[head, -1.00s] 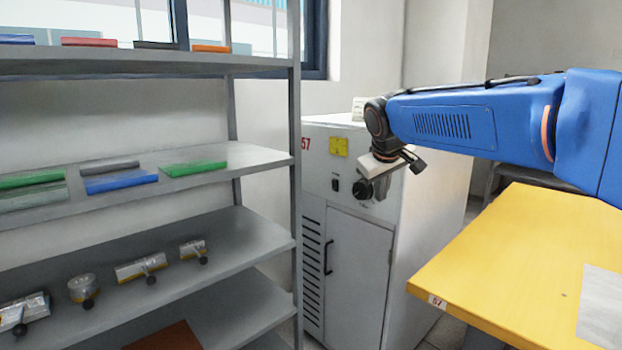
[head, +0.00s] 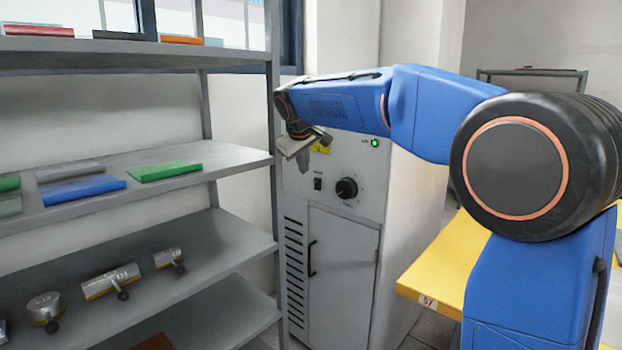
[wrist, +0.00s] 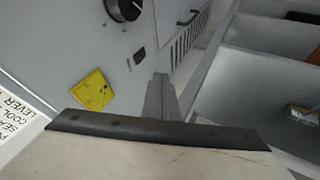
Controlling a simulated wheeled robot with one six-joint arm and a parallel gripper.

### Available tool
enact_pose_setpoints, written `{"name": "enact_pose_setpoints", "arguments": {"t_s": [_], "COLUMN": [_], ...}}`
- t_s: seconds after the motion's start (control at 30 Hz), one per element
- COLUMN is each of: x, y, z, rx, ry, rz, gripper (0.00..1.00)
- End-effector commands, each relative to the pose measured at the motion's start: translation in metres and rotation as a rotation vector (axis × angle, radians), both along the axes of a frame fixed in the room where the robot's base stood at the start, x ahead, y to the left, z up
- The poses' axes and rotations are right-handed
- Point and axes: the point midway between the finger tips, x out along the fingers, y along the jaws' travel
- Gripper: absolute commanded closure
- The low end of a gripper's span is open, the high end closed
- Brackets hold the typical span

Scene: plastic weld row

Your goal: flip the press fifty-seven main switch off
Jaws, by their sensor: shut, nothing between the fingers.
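The press cabinet (head: 342,250) is pale grey and stands just right of the shelf in the head view. Its main switch (head: 318,184) is a small black rocker left of a round black knob (head: 346,188). In the wrist view the switch (wrist: 139,56) is close to the fingertips; its on or off position is too small to tell. A green lamp (head: 375,143) glows at the upper right of the panel. My gripper (head: 300,152) is shut and empty, above and left of the switch, partly covering the yellow sign. Its fingers (wrist: 161,90) also show in the wrist view, apart from the switch.
A grey shelf rack (head: 225,160) with bars and metal fittings stands close left of the gripper. A yellow sign (wrist: 92,90) is on the panel. A yellow table (head: 440,262) stands right of the cabinet. A printed white card (wrist: 16,112) shows at the wrist view's left.

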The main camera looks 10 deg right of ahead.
Motion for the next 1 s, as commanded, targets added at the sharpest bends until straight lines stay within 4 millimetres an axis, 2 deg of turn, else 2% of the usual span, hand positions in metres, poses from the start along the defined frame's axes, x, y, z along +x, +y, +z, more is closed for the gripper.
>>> {"name": "enact_pose_setpoints", "arguments": {"t_s": [0.17, 0.7, 0.8, 1.0], "x": [0.007, 0.062, 0.071, 0.081], "y": [-0.002, -0.017, -0.032, -0.046], "z": [-0.010, -0.081, -0.076, -0.074], "rx": [-0.001, 0.000, 0.001, 0.001], "ry": [0.002, 0.003, 0.000, 0.001], "rz": [-0.001, -0.001, -0.003, -0.002], "gripper": [1.00, 1.00, 1.00, 1.00]}}
